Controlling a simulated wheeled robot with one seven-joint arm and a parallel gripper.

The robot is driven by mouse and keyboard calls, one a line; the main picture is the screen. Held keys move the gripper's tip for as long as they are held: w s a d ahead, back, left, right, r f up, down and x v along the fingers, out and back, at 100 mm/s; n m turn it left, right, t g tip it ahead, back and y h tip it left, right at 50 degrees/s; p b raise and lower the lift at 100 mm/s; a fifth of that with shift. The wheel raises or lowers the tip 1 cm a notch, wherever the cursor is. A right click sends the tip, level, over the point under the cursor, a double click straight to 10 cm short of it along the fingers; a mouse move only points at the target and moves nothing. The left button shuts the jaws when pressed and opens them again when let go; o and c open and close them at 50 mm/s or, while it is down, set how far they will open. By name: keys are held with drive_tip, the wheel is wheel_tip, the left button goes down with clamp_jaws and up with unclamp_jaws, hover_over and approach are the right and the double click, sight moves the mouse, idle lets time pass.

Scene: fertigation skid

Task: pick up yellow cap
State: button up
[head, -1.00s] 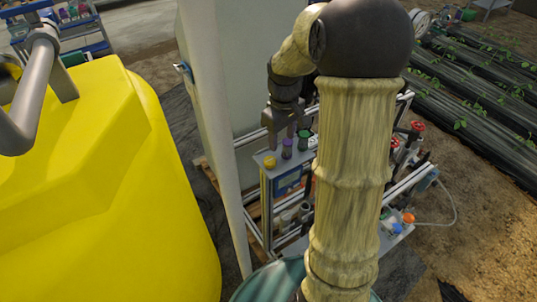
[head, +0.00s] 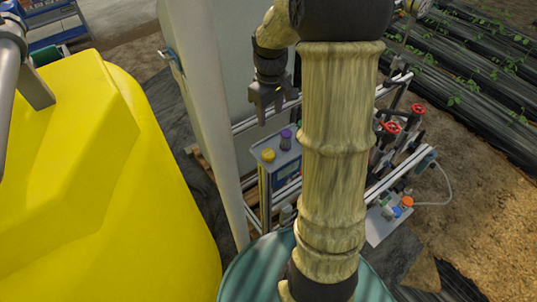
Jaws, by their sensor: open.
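The yellow cap (head: 268,155) sits on the grey top shelf (head: 259,146) of the skid, near the shelf's left end. A purple cap (head: 286,139) stands just to its right and a little behind. My gripper (head: 268,118) is open and empty, pointing down. In the picture it hangs above the yellow cap, apart from it. My arm hides the right part of the shelf.
A large yellow tank (head: 110,190) fills the left. A pale post (head: 211,120) stands just left of the shelf. A teal drum (head: 245,275) is below in front. Red valve handles (head: 391,128) and a lower tray (head: 383,224) with an orange cap (head: 407,201) are at right.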

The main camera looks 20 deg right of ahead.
drive_tip(key=p, duration=0.2)
hover_over(269, 153)
drive_tip(key=f, duration=1.2)
drive_tip(key=shift+w, duration=0.2)
drive_tip(key=shift+s+f+p, duration=0.15)
drive_tip(key=shift+f+p, duration=0.3)
drive_tip(key=shift+f, duration=0.25)
drive_tip(key=shift+f+p, duration=0.55)
drive_tip(key=shift+f, duration=1.35)
drive_tip(key=shift+a, duration=0.1)
drive_tip(key=shift+c, duration=0.4)
drive_tip(key=c, duration=0.6)
drive_tip(key=shift+c, duration=0.2)
